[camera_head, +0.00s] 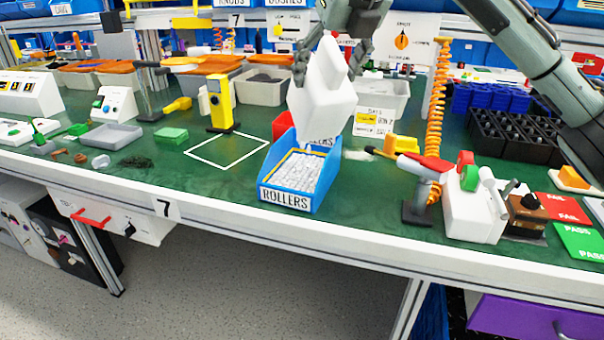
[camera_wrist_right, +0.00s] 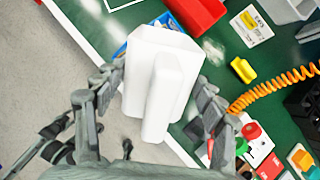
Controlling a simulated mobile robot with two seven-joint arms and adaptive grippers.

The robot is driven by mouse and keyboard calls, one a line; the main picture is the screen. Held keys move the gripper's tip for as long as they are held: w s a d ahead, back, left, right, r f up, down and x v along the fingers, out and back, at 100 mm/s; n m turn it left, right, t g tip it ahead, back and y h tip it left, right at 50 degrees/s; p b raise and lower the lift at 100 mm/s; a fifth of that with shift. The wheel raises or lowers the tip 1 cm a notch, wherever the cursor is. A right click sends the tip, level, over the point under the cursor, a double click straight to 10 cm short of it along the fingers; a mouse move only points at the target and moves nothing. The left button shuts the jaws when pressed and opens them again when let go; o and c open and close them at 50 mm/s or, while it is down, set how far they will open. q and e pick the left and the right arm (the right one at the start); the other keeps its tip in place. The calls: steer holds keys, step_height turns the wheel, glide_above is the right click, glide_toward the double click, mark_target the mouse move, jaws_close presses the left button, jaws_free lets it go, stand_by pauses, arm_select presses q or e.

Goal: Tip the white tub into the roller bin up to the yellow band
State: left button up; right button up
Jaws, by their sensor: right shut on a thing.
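The white tub (camera_head: 325,103) hangs tilted above the back of the blue roller bin (camera_head: 291,197). It also shows in the right wrist view (camera_wrist_right: 160,70), between the fingers. My right gripper (camera_head: 334,55) is shut on the tub; it also shows in the right wrist view (camera_wrist_right: 160,98). The bin stands upright on the green bench, labelled ROLLERS, with many pale rollers (camera_head: 300,172) in it. A yellow band (camera_head: 270,165) shows along its inner left side. The tub hides the back of the bin, and its mouth and contents cannot be seen. My left gripper is not in view.
A yellow post (camera_head: 219,103) and a white outlined square (camera_head: 226,150) are left of the bin. A red bin (camera_head: 282,125) stands close behind it. To the right are an orange coiled hose (camera_head: 437,110) and a white fixture (camera_head: 473,211). The bench's front edge is close.

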steer(key=shift+w+a+r+g, duration=0.1)
steer(key=shift+w+r+g, duration=0.15)
steer(key=shift+r+g, duration=0.1)
stand_by(0.7)
steer(key=shift+w+r, duration=0.1)
stand_by(1.2)
steer(key=f+b, duration=0.1)
steer(key=s+t+b, duration=0.1)
steer(key=b, duration=0.1)
steer(key=f+t+b, duration=0.1)
steer(key=b, duration=0.1)
steer(key=shift+s+d+f, duration=0.2)
steer(key=shift+d+f, duration=0.05)
steer(key=shift+f, duration=0.1)
steer(key=shift+s+b, duration=0.15)
steer(key=shift+b, duration=0.2)
steer(key=shift+y, duration=0.3)
steer(key=shift+r, duration=0.1)
